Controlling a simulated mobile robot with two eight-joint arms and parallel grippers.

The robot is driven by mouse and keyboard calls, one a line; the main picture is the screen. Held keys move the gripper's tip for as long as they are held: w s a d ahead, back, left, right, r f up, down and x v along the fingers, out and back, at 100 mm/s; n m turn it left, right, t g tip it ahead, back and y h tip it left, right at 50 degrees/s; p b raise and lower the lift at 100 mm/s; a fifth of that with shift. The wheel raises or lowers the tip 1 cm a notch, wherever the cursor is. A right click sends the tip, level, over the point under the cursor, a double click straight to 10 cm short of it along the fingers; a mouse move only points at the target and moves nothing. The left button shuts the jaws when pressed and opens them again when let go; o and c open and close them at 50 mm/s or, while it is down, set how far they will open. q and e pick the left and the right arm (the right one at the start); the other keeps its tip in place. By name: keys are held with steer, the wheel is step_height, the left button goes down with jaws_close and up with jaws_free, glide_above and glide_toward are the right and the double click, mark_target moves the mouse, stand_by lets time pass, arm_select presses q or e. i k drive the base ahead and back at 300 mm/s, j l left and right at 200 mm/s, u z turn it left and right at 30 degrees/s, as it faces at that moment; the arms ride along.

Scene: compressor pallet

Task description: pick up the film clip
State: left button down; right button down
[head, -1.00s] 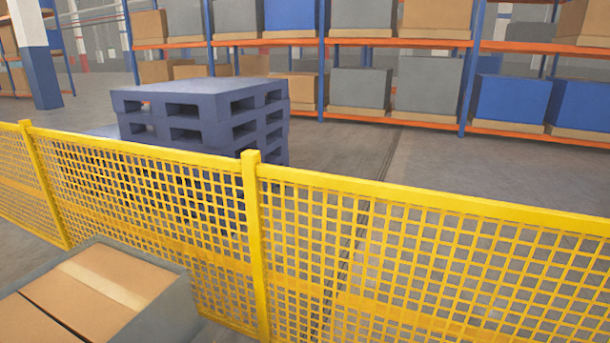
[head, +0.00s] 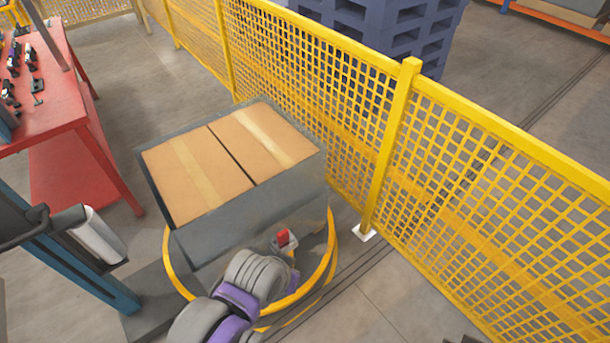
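A small red piece (head: 283,237) shows against the lower front side of the grey box, just beyond the end of my arm. It may be the film clip, but it is too small to be sure. My grey and purple arm comes in from the bottom, left of the middle, and I take it as my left arm. Its end lies close to the red piece. The fingers of my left gripper are hidden or too small to make out, so I cannot tell whether they touch it. My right gripper is not in view.
The grey box (head: 250,222) with cardboard cartons (head: 195,178) stands inside a yellow ring (head: 329,262). A white roll (head: 100,237) stands at left. A red table (head: 50,120) with several dark tools is beyond. Yellow mesh fence (head: 440,165) runs behind and right; blue pallets (head: 400,38) stand behind it.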

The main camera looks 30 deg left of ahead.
mark_target(283, 238)
steer(key=u, duration=1.25)
